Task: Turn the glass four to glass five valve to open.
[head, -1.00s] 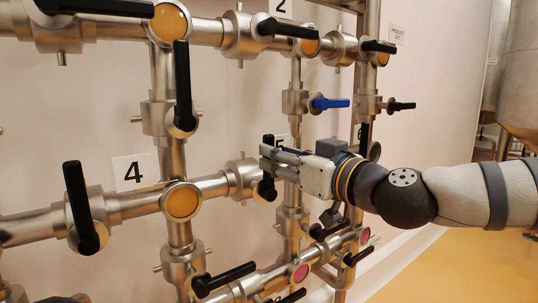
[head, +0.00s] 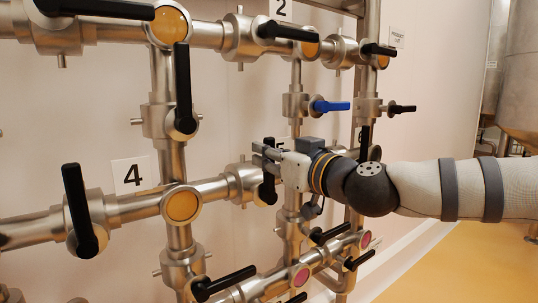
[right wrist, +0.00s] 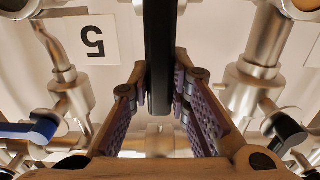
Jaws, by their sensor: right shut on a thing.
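The glass four to glass five valve is on the horizontal pipe right of the amber sight glass (head: 181,206) by the label 4 (head: 131,175). Its black handle (head: 268,188) stands upright, across the pipe. My right gripper (head: 264,157) is shut on this handle at its upper part. In the right wrist view the handle (right wrist: 159,60) runs between the two purple-padded fingers (right wrist: 163,105). Glass five is hidden behind my right gripper in the head view; its label 5 (right wrist: 92,41) shows upside down in the right wrist view. My left gripper is not in view.
A blue handle (head: 331,106) sits just above my right gripper. More black handles (head: 224,283) lie below. Open floor (head: 450,265) shows at right.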

